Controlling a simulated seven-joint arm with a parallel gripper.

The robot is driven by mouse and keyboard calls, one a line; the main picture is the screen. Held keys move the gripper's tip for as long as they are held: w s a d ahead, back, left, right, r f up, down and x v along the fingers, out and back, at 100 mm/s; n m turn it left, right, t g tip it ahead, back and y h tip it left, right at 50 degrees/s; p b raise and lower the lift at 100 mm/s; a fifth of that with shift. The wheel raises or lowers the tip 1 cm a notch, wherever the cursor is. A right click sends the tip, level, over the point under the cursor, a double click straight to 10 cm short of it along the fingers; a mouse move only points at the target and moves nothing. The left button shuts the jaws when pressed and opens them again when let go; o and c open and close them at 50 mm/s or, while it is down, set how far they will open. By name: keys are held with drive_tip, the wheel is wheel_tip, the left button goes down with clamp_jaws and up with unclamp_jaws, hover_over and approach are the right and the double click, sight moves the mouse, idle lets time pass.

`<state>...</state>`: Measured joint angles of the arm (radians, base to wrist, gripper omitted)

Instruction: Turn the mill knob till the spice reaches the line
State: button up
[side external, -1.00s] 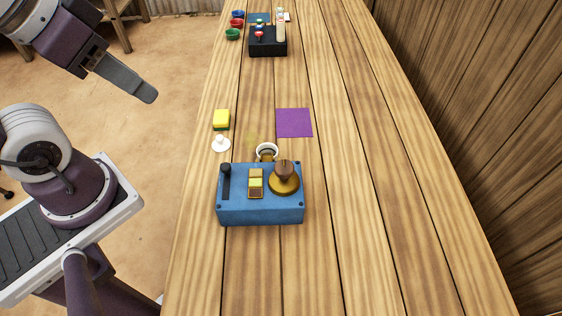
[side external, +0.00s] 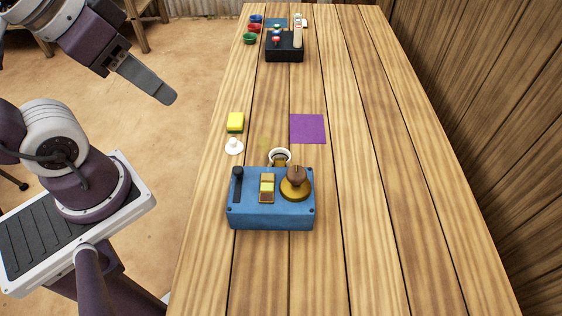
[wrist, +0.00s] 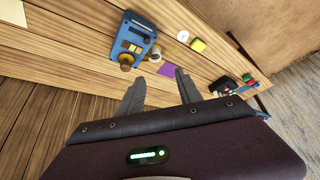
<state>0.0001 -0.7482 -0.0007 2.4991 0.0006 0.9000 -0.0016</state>
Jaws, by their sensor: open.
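The blue mill box (side external: 270,213) stands on the wooden table in the side view. Its brown knob (side external: 297,178) sits on a round brass base at the box's right. A small gauge window (side external: 267,188) with a yellow band and a dark lower part is in the middle of its top. A dark slot with a black lever (side external: 237,180) is at its left. A white cup (side external: 280,157) stands just behind the box. My gripper (side external: 170,98) is off the table's left side, far from the knob. In the wrist view my gripper's fingers (wrist: 160,92) are apart and empty.
A yellow sponge (side external: 235,122), a white knobbed disc (side external: 234,146) and a purple square (side external: 308,129) lie beyond the box. A black box (side external: 284,52) and several coloured bowls (side external: 250,39) are at the far end. The table's right side is clear.

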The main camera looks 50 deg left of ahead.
drive_tip(key=shift+o, duration=1.1)
drive_tip(key=w+d+f+g, duration=0.1)
drive_tip(key=w+d+g, duration=0.1)
drive_tip(key=w, duration=0.5)
drive_tip(key=shift+w+d+f+y, duration=0.35)
drive_tip(key=shift+d+f+y, duration=0.05)
drive_tip(key=shift+d, duration=0.05)
drive_tip(key=g, duration=0.4)
hover_over(297, 172)
drive_tip(key=shift+h, duration=0.4)
wheel_tip(297, 172, down, 12)
drive_tip(key=shift+a+r, duration=0.1)
wheel_tip(297, 172, down, 8)
drive_tip(key=shift+r, duration=0.25)
drive_tip(key=shift+c, duration=0.2)
clamp_jaws()
